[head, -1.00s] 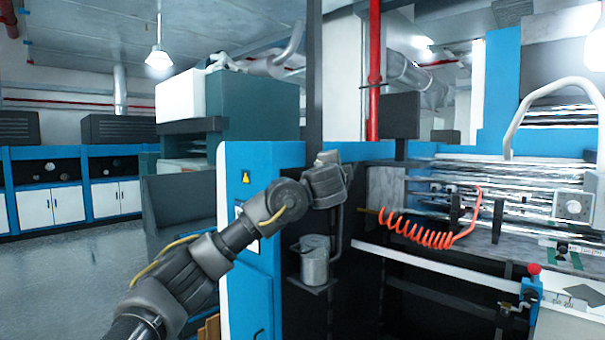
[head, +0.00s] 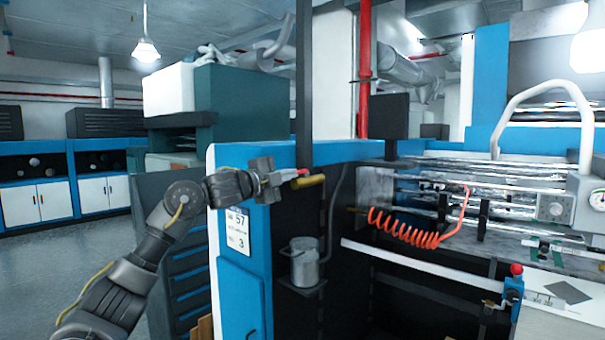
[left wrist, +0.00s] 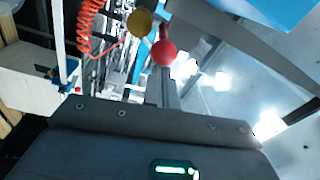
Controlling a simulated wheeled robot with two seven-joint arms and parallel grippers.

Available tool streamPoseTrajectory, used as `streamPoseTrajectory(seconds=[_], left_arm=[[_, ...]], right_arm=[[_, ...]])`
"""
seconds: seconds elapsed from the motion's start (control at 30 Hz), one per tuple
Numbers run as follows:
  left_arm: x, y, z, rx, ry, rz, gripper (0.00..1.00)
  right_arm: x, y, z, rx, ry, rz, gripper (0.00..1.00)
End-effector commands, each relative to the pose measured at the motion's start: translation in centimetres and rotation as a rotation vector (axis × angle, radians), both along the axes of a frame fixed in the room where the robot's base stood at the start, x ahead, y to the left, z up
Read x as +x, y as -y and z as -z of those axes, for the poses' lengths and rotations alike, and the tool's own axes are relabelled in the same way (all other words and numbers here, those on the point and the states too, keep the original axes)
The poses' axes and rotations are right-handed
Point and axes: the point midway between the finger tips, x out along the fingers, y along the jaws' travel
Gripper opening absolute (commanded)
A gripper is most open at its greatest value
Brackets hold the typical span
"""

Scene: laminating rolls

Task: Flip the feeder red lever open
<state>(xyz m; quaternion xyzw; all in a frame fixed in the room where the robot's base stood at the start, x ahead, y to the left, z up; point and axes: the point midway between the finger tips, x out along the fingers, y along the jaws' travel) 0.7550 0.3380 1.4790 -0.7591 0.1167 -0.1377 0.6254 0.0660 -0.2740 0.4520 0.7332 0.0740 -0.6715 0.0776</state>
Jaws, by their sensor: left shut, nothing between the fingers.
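A small lever with a red tip (head: 303,171) sits beside a brass-coloured cylinder (head: 312,181) near the top of the blue machine's side. In the left wrist view its red ball (left wrist: 163,52) and the round brass end (left wrist: 139,22) show just beyond the gripper body. My left gripper (head: 282,177) is shut and empty, just left of the red tip and at about its height. Whether it touches the lever I cannot tell. My right gripper is in neither view.
The blue machine panel (head: 240,290) stands below and left of the gripper. A metal pot (head: 304,265) sits on a bracket below the lever. A coiled orange hose (head: 400,230) hangs to the right. Another red knob (head: 516,269) tops a blue clamp at the right.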

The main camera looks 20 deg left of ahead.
Motion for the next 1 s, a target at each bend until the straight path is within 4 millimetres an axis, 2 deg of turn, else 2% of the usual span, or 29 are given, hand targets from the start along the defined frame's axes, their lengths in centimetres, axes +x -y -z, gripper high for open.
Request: streamPoseTrajectory(seconds=[0.4, 1.0], left_arm=[[0.3, -2.3, -0.1, -0.003, 0.0, -0.007, 0.0], [0.3, -3.0, -0.2, -0.007, 0.001, -0.019, 0.0]], right_arm=[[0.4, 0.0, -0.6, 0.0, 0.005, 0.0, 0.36], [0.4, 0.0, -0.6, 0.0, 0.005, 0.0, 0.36]])
